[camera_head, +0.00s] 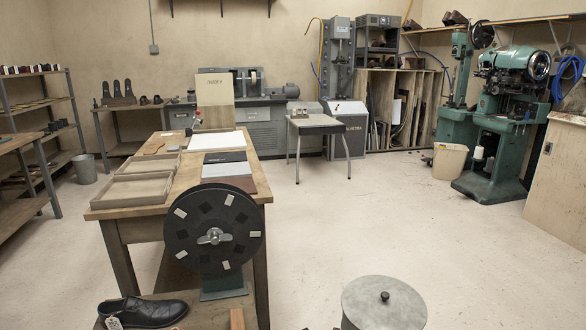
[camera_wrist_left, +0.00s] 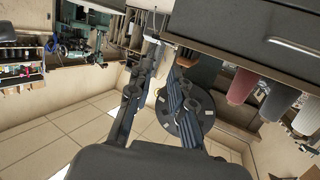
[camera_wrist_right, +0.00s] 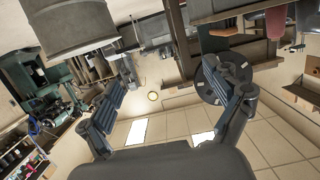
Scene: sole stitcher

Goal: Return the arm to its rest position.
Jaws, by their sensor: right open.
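Neither of my grippers shows in the head view. In the left wrist view my left gripper (camera_wrist_left: 163,65) has its two fingers a short gap apart, with nothing visible held between them. In the right wrist view my right gripper (camera_wrist_right: 170,82) is open, its fingers wide apart and empty. Both wrist views are strongly tilted. A black disc with pale patches (camera_head: 213,227) stands upright on a green base at the front end of the wooden table (camera_head: 185,193). It also shows behind the finger in the left wrist view (camera_wrist_left: 163,112) and in the right wrist view (camera_wrist_right: 209,85).
A black shoe with a tag (camera_head: 143,312) lies at the bottom left. A round grey lid with a knob (camera_head: 383,300) is at the bottom, right of the table. Green machines (camera_head: 500,115) stand at the right back. The floor (camera_head: 370,220) between is clear.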

